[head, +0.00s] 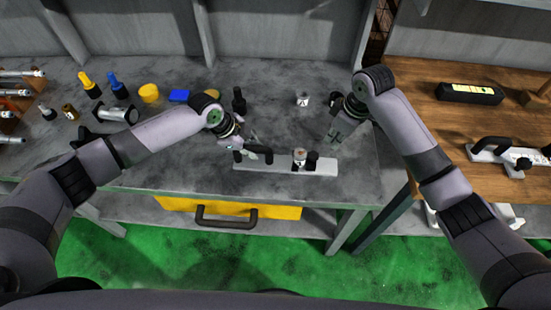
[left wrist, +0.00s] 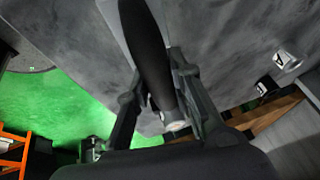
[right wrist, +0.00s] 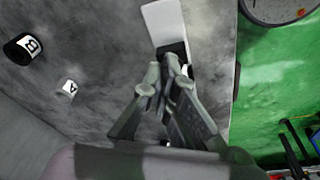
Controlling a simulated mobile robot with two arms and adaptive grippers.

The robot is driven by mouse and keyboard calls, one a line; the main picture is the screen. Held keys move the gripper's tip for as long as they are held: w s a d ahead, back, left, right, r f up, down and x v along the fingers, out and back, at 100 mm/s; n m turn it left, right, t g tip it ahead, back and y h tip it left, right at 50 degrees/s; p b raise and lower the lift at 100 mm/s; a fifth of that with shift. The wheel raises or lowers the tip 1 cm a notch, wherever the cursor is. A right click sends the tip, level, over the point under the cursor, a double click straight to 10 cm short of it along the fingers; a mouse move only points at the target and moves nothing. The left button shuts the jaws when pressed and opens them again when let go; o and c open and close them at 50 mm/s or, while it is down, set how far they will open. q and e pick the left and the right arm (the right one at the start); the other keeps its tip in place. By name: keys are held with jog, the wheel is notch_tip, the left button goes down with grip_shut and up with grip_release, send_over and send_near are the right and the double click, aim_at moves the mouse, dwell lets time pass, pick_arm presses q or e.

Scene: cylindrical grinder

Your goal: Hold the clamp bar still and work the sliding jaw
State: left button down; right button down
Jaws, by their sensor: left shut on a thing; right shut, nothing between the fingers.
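The clamp bar (head: 265,164) is a long pale strip lying near the front edge of the grey bench. A black handle (head: 260,151) stands at its left part. My left gripper (head: 243,150) is shut on this handle, which also shows between the fingers in the left wrist view (left wrist: 146,45). The sliding jaw (head: 300,158), with a pale round top and a black knob (head: 313,159) beside it, sits right of the bar's middle. My right gripper (head: 334,137) is shut and empty, behind and right of the jaw. In the right wrist view its fingers partly hide the bar (right wrist: 162,22).
A black upright piece (head: 239,101), a blue block (head: 180,96) and a yellow cylinder (head: 149,93) stand at the left. A wooden bench (head: 440,115) adjoins at the right.

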pick_arm(q)
jog(key=shift+w+a, duration=0.1)
jog(key=shift+a, duration=0.1)
jog(key=c, duration=1.3)
grip_release()
jog(key=shift+d, duration=0.1)
jog(key=shift+c, duration=0.2)
jog(key=v, duration=1.2)
